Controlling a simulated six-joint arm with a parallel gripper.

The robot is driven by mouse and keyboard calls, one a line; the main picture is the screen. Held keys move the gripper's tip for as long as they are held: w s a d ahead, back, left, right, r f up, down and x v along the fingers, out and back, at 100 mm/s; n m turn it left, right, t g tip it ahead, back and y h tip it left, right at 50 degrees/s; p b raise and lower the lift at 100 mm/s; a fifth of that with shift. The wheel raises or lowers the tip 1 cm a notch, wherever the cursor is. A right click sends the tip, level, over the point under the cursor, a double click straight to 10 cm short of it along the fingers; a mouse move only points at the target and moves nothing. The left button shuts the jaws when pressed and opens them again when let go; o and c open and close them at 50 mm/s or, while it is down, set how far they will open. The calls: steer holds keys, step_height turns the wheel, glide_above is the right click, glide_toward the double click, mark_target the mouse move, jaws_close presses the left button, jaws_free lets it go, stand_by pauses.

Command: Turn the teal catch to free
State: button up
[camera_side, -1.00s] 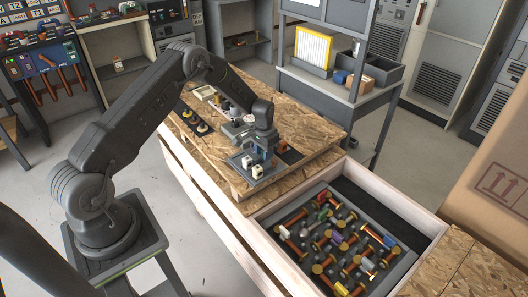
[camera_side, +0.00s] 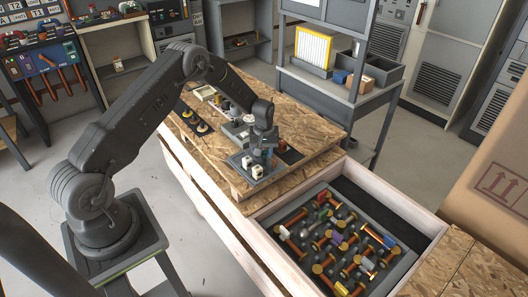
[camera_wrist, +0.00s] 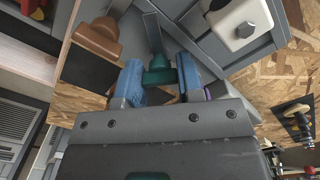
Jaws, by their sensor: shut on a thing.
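The teal catch (camera_wrist: 158,72) stands between my blue fingertips in the wrist view, mounted beside a grey panel (camera_wrist: 215,65). My gripper (camera_wrist: 160,82) is shut on it, one finger on each side. In the side view my gripper (camera_side: 265,153) is down at the grey plate on the wooden bench. The catch is mostly hidden by the fingers there, and I cannot read any markings for its position.
White knobs (camera_side: 257,171) sit on the plate close to my gripper; one shows in the wrist view (camera_wrist: 240,22). A brown knob (camera_wrist: 95,38) is on the other side.

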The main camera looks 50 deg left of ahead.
steer(key=n, duration=0.3)
steer(key=shift+n, duration=2.2)
steer(key=o, duration=0.7)
steer(key=shift+c, duration=0.2)
step_height(320, 180, up, 14)
